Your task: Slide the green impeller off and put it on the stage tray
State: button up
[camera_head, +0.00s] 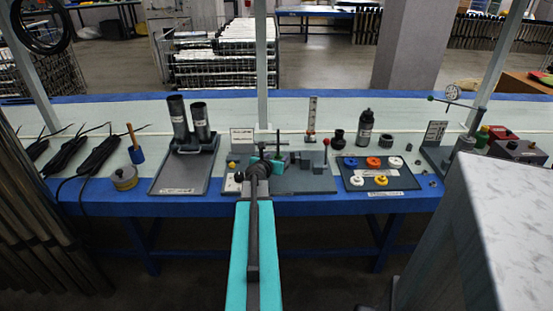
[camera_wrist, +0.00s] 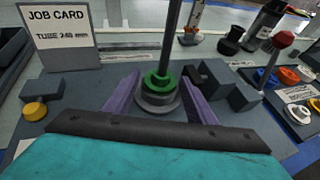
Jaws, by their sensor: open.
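The green impeller (camera_wrist: 160,82) sits around an upright grey rod (camera_wrist: 171,38) in the wrist view, with a grey stepped ring (camera_wrist: 157,102) below it. My gripper (camera_wrist: 160,84) is open, with one purple finger on each side of the green impeller and the grey ring. I cannot tell whether the fingers touch them. In the head view my arm hides most of this spot. A dark tray (camera_head: 409,181) with orange, blue, white and yellow parts lies to the right. Its label is too small to read, so I cannot tell if it is the stage tray.
A job card (camera_wrist: 60,30) and a yellow disc (camera_wrist: 35,111) are left of the rod. Grey blocks (camera_wrist: 236,95) and a red-topped post (camera_wrist: 279,50) are right of it. Dark tubes (camera_head: 179,118) stand upright on a left tray (camera_head: 176,184). Dark bottle (camera_head: 365,128) stands behind the parts tray.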

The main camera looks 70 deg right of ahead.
jog(key=shift+d+f, duration=0.15)
jog(key=shift+d, duration=0.2)
jog(key=shift+c, duration=0.2)
jog(key=c, duration=1.1)
jog(key=shift+o, duration=0.2)
jog(key=shift+r+p, duration=0.7)
jog(key=shift+p, duration=0.1)
notch_tip(320, 180, up, 17)
jog(key=p, duration=1.7)
jog(key=shift+f, duration=0.2)
dwell(2.9)
